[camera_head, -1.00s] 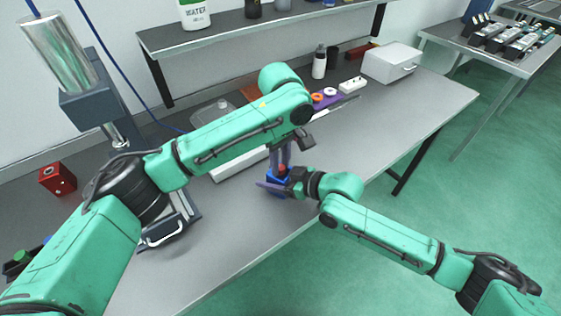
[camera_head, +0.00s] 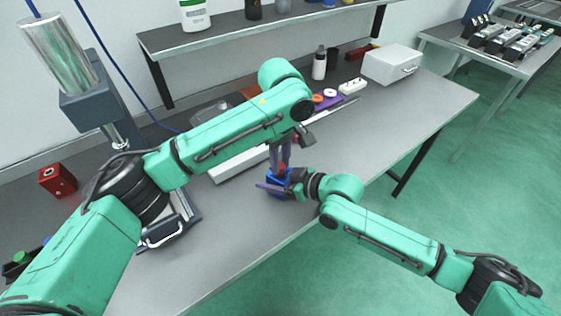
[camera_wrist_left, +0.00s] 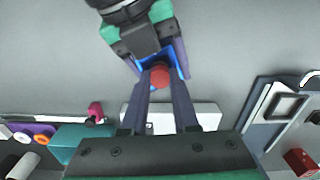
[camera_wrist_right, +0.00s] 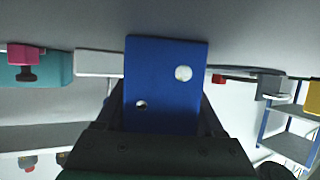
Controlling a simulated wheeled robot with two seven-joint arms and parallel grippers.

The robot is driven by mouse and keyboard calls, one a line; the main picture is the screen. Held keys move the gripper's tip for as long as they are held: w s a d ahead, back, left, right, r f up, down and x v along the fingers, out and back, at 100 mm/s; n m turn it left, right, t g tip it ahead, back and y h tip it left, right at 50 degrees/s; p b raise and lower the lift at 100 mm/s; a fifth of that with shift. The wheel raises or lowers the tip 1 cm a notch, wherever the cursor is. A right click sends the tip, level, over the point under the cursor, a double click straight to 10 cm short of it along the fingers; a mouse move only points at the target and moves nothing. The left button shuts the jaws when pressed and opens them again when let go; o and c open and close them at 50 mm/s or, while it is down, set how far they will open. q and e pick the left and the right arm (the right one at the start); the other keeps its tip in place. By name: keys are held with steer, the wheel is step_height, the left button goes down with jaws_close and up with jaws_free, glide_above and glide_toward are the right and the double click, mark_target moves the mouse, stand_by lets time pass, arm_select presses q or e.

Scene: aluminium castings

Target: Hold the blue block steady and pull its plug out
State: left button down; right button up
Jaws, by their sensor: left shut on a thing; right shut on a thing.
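The blue block (camera_head: 275,191) stands at the front part of the grey bench, partly hidden by my right gripper (camera_head: 286,187), which is shut on it from the right. In the right wrist view the block's blue face (camera_wrist_right: 160,75) with two round holes sits between the fingers. The red plug (camera_wrist_left: 160,76) shows at the top of the block in the left wrist view. My left gripper (camera_head: 282,167) reaches down from above, its two long fingers shut on the plug. Whether the plug sits fully in the block is hidden.
A pale flat bar (camera_head: 238,163) lies behind the block. A press-like stand (camera_head: 95,105) and a red box (camera_head: 57,180) are at left. A white case (camera_head: 392,64) stands at the back right.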

arm_select(q)
steer(key=shift+r, duration=1.15)
stand_by(0.5)
steer(key=shift+r, duration=2.35)
arm_select(e)
steer(key=o, duration=1.4)
steer(key=v, duration=1.1)
steer(key=shift+s+d+r, duration=0.1)
steer(key=shift+d+r, duration=0.05)
steer(key=shift+d, duration=0.1)
steer(key=shift+s+d+r, duration=0.1)
steer(key=shift+s+d, duration=0.05)
